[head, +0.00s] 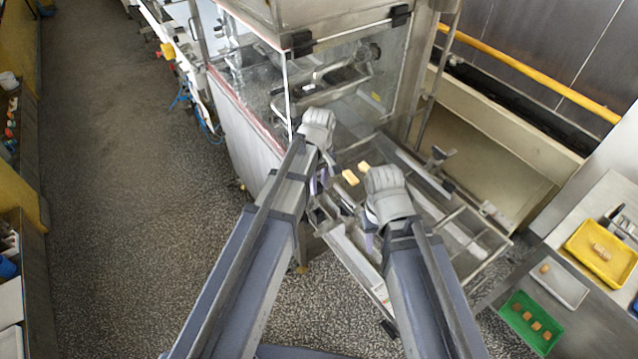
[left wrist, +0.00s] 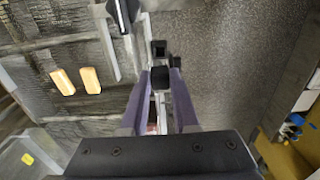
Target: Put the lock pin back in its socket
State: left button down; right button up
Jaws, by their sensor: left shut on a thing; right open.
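My left gripper (head: 318,186) is low at the near end of the mesh conveyor, just outside the clear machine housing. In the left wrist view its two purple fingers (left wrist: 161,98) are closed around a small black-headed piece, which looks like the lock pin (left wrist: 160,78). Its lower part is hidden between the fingers. Another black square piece (left wrist: 158,48) is just beyond it; I cannot tell whether this is part of the socket. My right gripper (head: 370,243) is open over the conveyor frame, to the right of the left one, and holds nothing that I can see.
Two yellow blocks (head: 350,177) lie on the conveyor mesh between the arms. The clear housing (head: 340,85) stands behind the left gripper. At the right, a table carries a yellow tray (head: 575,243), a white tray (head: 575,290) and a green tray (head: 512,305). Floor at the left is clear.

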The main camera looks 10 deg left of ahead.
aim_at(319, 186)
pick_arm(q)
jog(key=shift+r, duration=0.1)
pick_arm(e)
jog(key=shift+r, duration=0.15)
pick_arm(q)
jog(key=shift+r+p, duration=2.65)
jog(key=shift+p, duration=0.1)
pick_arm(e)
notch_tip(319, 186, up, 5)
jog(key=shift+r, duration=0.1)
pick_arm(q)
jog(key=shift+f, duration=0.1)
